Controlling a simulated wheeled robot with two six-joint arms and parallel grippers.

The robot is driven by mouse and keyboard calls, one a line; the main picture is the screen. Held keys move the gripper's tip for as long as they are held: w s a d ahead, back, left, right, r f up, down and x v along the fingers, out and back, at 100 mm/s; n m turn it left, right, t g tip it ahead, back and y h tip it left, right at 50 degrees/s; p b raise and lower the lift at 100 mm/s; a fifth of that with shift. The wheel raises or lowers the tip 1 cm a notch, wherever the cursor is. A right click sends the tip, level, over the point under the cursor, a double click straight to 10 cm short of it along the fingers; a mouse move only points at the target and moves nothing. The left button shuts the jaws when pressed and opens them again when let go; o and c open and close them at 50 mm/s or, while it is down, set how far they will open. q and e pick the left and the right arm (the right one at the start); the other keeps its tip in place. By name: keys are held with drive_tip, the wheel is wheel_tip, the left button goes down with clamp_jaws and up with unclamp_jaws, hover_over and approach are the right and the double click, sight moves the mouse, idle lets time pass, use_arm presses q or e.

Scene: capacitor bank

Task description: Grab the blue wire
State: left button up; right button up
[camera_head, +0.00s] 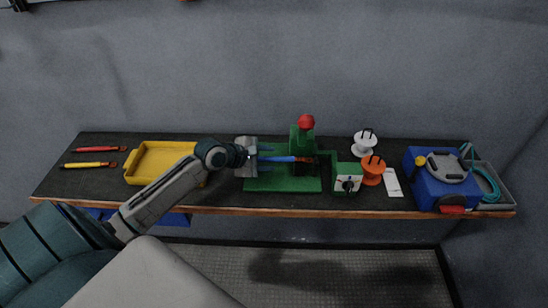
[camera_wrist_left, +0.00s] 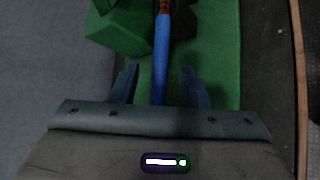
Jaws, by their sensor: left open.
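The blue wire (camera_head: 277,159) sticks out to the left from the green fixture (camera_head: 302,182) on the bench, with an orange-red part at its right end. In the left wrist view the blue wire (camera_wrist_left: 161,55) runs down between the two fingers of my left gripper (camera_wrist_left: 160,85). The fingers are apart, one on each side of the wire, with gaps visible. In the head view my left gripper (camera_head: 262,159) reaches in from the left at the fixture's left side. My right gripper does not show.
A yellow tray (camera_head: 130,169) and two screwdriver-like tools, red (camera_head: 95,149) and yellow (camera_head: 85,164), lie at the left. White (camera_head: 364,147) and orange (camera_head: 373,171) spools and a blue box (camera_head: 440,186) stand at the right. The bench's front edge (camera_head: 300,209) is close to the fixture.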

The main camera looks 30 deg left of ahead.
use_arm(q)
drive_tip(key=shift+w+d+f, duration=0.15)
drive_tip(key=shift+w, duration=0.1)
clamp_jaws()
